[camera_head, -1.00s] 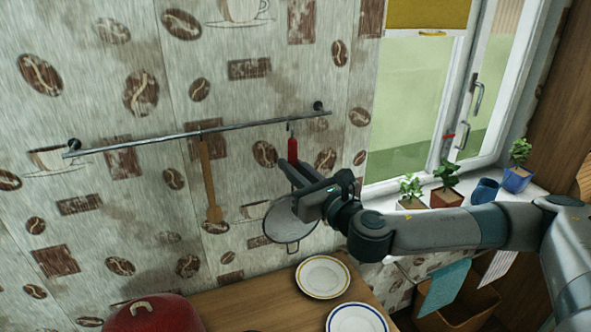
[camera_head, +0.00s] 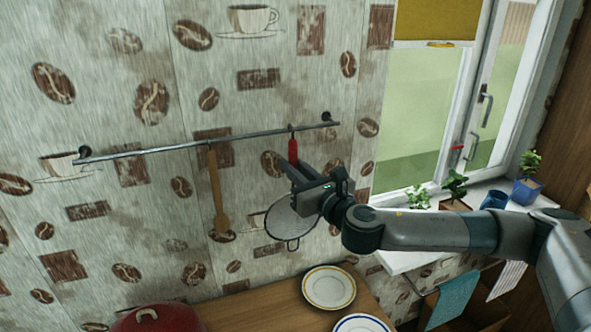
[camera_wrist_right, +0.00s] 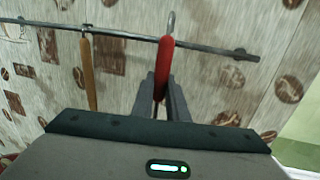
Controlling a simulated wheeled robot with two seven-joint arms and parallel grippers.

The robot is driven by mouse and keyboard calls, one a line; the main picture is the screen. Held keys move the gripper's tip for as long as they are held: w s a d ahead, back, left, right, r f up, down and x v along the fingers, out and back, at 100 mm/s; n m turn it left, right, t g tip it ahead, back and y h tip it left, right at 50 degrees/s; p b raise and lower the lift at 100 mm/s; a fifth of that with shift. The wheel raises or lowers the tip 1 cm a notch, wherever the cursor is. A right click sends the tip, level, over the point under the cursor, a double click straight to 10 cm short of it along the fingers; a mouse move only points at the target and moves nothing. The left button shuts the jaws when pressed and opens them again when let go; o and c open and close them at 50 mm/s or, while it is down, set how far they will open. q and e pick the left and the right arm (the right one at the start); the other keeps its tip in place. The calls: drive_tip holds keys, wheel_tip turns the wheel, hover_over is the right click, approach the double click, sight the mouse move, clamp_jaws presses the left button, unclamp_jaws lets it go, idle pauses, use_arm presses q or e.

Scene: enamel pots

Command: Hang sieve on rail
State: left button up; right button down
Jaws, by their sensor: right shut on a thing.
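The sieve (camera_head: 287,222) has a round grey mesh bowl and a red handle (camera_head: 293,151) with a metal hook at its top. My right gripper (camera_head: 297,172) is shut on the red handle, with the bowl hanging below against the wall. In the right wrist view the red handle (camera_wrist_right: 164,62) stands upright between my fingers (camera_wrist_right: 160,92), and its hook (camera_wrist_right: 171,22) reaches above the rail (camera_wrist_right: 130,38). The metal rail (camera_head: 240,136) runs along the wall. The hook is at the rail near its right end; I cannot tell whether it touches. My left gripper is out of view.
A wooden spoon (camera_head: 217,190) hangs from the rail left of the sieve. Below are a wooden counter (camera_head: 265,305), plates (camera_head: 329,287) and a red pot (camera_head: 160,318). Potted plants (camera_head: 454,187) and a blue cup (camera_head: 494,200) stand on the window sill.

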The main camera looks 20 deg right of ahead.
drive_tip(key=w+f, duration=0.2)
drive_tip(key=w, duration=0.4)
drive_tip(key=shift+w+b, duration=0.15)
drive_tip(key=shift+b, duration=0.25)
idle(0.8)
drive_tip(key=shift+a+f, duration=0.1)
drive_tip(key=shift+f, duration=0.05)
drive_tip(key=c, duration=1.7)
unclamp_jaws()
drive_tip(key=shift+o, duration=0.2)
